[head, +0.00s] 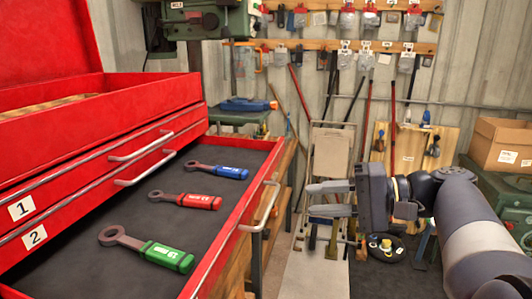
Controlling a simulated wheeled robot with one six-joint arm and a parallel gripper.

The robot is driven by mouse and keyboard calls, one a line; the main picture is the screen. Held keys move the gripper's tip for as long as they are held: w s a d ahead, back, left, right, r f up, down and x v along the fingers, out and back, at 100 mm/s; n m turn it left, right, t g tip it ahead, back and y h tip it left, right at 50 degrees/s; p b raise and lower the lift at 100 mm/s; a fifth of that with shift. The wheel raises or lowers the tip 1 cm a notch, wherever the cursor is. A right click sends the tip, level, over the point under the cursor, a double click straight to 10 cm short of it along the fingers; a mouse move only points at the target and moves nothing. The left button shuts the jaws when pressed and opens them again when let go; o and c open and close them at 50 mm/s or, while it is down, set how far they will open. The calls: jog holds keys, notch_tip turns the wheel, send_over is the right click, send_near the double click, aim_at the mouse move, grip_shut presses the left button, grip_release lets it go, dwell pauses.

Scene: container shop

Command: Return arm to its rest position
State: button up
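My gripper (312,199) is at the right of the head view, at the end of my arm, which reaches in from the right edge. Its two fingers point left with a gap between them, so it is open, and nothing shows between them. It is in the air, to the right of the open drawer (247,190) of a red tool chest and apart from it.
Ring-ended tools with blue (230,172), red (199,201) and green (167,256) handles lie in the open drawer. Drawers labelled 1 and 2 above it are shut. A cardboard box (497,144) stands at the right. Tools hang on the back wall.

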jog(key=x, duration=0.8)
jog(key=shift+a, duration=0.25)
jog(key=shift+f, duration=0.15)
